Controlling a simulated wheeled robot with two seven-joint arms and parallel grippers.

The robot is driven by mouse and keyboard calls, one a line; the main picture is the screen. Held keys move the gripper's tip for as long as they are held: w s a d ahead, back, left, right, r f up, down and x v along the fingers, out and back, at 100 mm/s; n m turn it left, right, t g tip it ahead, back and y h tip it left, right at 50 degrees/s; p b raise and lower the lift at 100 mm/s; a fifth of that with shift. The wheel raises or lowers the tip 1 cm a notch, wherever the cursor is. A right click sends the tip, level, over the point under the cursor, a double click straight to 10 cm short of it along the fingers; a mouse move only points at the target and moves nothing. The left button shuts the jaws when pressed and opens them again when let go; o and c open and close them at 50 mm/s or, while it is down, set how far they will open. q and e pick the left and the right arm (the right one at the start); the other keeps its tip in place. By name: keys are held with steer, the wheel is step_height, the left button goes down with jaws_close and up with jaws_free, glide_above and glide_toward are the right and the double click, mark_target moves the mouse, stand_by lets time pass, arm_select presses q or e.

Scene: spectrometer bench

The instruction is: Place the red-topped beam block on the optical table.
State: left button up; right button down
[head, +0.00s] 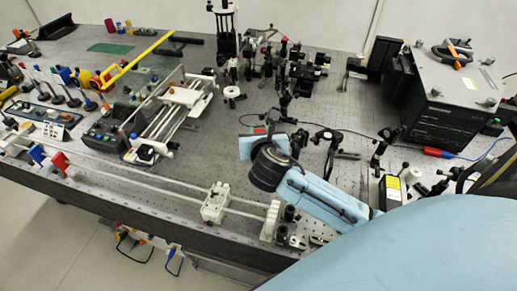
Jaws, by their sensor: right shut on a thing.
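My right arm reaches in from the lower right over the optical table (212,160). My right gripper (262,141) is at the end of its dark wrist, above the middle of the table. Its fingers are mostly hidden behind the wrist and hand. A small red patch, which looks like the top of the red-topped beam block (258,130), shows just beyond the hand. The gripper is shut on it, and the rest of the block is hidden. I cannot tell whether the block touches the table. My left gripper is not in view.
Black optics mounts (286,90) stand close behind the gripper. A rail assembly (180,100) is to the left, and a white rail carriage (215,203) is at the front. A large black instrument box (440,125) stands at the right. Bare perforated table shows left of the hand.

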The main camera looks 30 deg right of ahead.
steer(key=shift+w+f+b, duration=0.2)
steer(key=shift+f+b, duration=0.1)
steer(key=shift+f, duration=2)
steer(key=c, duration=1.1)
jaws_free()
steer(key=shift+f, duration=0.2)
steer(key=shift+r, duration=0.2)
steer(key=v, duration=1.2)
steer(key=shift+f, duration=0.1)
